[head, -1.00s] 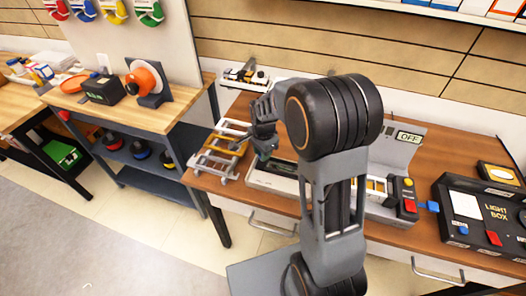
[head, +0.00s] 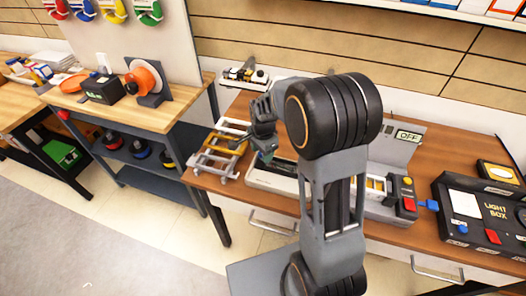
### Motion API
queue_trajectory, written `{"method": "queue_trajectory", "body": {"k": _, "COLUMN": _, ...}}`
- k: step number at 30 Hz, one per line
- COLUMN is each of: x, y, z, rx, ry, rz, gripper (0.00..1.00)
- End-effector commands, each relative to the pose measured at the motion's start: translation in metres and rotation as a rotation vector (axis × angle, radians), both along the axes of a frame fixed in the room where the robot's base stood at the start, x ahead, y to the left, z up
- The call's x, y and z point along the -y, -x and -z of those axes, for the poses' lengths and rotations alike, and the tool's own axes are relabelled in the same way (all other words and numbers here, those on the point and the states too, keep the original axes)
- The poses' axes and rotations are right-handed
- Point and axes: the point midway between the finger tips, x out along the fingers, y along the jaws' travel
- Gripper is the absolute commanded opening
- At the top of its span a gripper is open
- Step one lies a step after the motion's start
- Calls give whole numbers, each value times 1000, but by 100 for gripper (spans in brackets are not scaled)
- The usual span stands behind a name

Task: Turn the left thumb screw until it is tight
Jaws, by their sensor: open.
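My gripper (head: 265,155) is above the left end of a long pale grey machine (head: 262,182) on the brown table. It is small in the picture, with its fingers pointing down, open. I cannot make out the left thumb screw; it is too small to tell or hidden by my gripper and arm. My arm covers the middle of the machine. The machine's right end shows a grey housing with an OFF display (head: 408,136), an orange knob (head: 408,182) and a red switch (head: 409,204).
A grey rack with a yellow bar (head: 218,152) stands just left of the machine. A small device (head: 245,75) sits at the back. A black light box (head: 480,215) is at the right. A workbench with an orange reel (head: 147,78) is at the left.

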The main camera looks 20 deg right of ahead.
Motion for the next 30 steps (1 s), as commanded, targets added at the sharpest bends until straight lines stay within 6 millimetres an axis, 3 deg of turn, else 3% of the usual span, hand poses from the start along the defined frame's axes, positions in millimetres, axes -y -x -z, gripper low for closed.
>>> {"method": "queue_trajectory", "body": {"k": 8, "x": 0, "y": -1, "z": -14, "rx": 6, "ry": 0, "rz": 0, "gripper": 54}}
{"method": "queue_trajectory", "body": {"k": 21, "x": 1, "y": 3, "z": -99, "rx": 5, "ry": 0, "rz": 0, "gripper": 54}}
{"method": "queue_trajectory", "body": {"k": 30, "x": 2, "y": 5, "z": -133, "rx": 2, "ry": 0, "rz": 0, "gripper": 54}}
